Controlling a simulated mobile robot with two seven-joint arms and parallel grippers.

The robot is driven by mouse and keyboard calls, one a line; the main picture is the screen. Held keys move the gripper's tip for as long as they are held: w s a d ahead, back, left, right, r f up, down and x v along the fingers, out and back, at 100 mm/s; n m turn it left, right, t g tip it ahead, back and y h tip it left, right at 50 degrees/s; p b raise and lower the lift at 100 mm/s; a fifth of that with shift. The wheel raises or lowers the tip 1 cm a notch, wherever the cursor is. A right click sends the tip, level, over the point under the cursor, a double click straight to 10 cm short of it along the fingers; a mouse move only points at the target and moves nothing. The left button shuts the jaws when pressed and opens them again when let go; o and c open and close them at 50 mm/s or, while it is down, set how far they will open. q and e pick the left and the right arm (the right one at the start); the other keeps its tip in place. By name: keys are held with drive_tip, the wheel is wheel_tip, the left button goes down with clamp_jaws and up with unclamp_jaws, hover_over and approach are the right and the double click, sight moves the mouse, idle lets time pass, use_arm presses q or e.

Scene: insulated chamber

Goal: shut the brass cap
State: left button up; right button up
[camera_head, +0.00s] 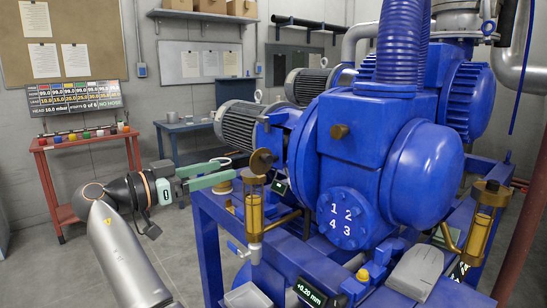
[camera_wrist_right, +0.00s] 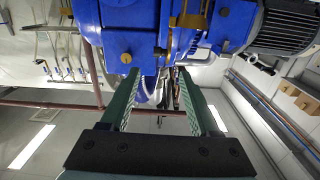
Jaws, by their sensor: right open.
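A round brass cap (camera_head: 261,161) stands tilted up on edge at the top of a brass cylinder (camera_head: 253,212), at the left front of the blue pump (camera_head: 375,150). My right gripper (camera_head: 233,168) is open, with its two green fingers pointing right at the cap from the left. No contact with the cap shows, and the depth between them is unclear. In the right wrist view the gripper (camera_wrist_right: 160,72) is open with nothing between its fingers. My left gripper is not in view.
A second brass cylinder (camera_head: 480,222) stands at the right. The blue frame (camera_head: 208,245) runs below. A red cart (camera_head: 85,155) and a blue table (camera_head: 197,130) are behind; grey floor is open at left.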

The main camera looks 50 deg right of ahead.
sight(262, 159)
drive_tip(key=d, duration=0.4)
drive_tip(key=s+d+p, duration=0.1)
drive_tip(key=d, duration=0.7)
drive_tip(key=shift+s+d+p, duration=0.2)
drive_tip(key=shift+p, duration=0.1)
clamp_jaws()
